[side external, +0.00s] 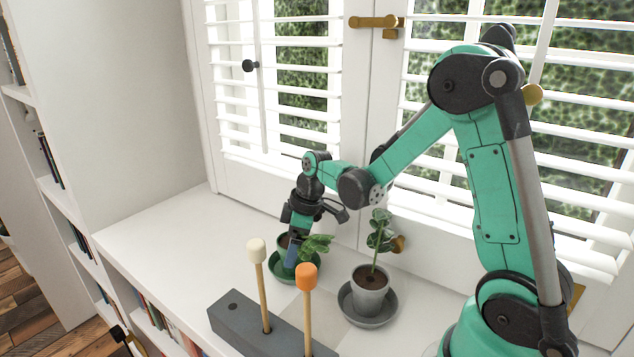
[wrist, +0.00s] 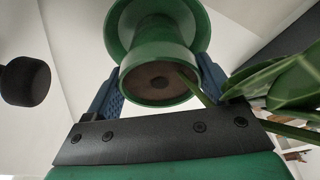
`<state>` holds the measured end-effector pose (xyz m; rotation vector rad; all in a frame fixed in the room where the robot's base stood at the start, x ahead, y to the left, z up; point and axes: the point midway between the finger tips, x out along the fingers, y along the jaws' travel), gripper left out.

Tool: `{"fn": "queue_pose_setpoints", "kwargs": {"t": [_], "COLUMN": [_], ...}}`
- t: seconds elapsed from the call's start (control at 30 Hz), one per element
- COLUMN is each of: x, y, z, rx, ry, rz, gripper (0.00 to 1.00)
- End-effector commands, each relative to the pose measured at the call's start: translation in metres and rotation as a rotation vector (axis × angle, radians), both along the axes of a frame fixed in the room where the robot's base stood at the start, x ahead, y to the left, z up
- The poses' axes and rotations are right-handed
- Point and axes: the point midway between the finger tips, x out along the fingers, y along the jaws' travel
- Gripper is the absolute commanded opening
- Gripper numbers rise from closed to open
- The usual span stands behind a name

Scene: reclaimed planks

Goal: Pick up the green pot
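The green pot (wrist: 158,62) holds dark soil and a leafy plant. My gripper (side external: 291,258) points down at the pot from above. In the wrist view my gripper (wrist: 162,80) has one blue finger on each side of the pot, close to its rim. I cannot tell whether both fingers press on it. The plant's leaves (wrist: 295,80) hang over the right finger's side.
A grey pot (side external: 369,298) with a tall plant stands in a grey saucer to the right. A grey block (side external: 238,316) with a white-capped stick (side external: 257,250) and an orange-capped stick (side external: 306,275) is in front. Shuttered windows (side external: 275,90) stand behind. The sill at left is clear.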

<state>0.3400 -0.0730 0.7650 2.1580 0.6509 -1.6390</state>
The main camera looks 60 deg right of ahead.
Motion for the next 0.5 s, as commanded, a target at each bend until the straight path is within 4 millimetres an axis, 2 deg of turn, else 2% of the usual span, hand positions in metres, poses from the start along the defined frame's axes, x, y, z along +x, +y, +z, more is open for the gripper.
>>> {"fn": "queue_pose_setpoints", "kwargs": {"t": [0.03,0.13,0.2,0.5], "x": [0.0000,0.0000,0.0001,0.0004], "y": [0.0000,0.0000,-0.0001,-0.0001], "z": [0.0001,0.0001,0.0003,0.0039], "rx": [0.000,0.000,0.001,0.000], "ry": [0.000,0.000,-0.001,0.000], "rz": [0.000,0.000,0.000,0.000], "gripper": [0.37,0.09,0.00,0.00]}}
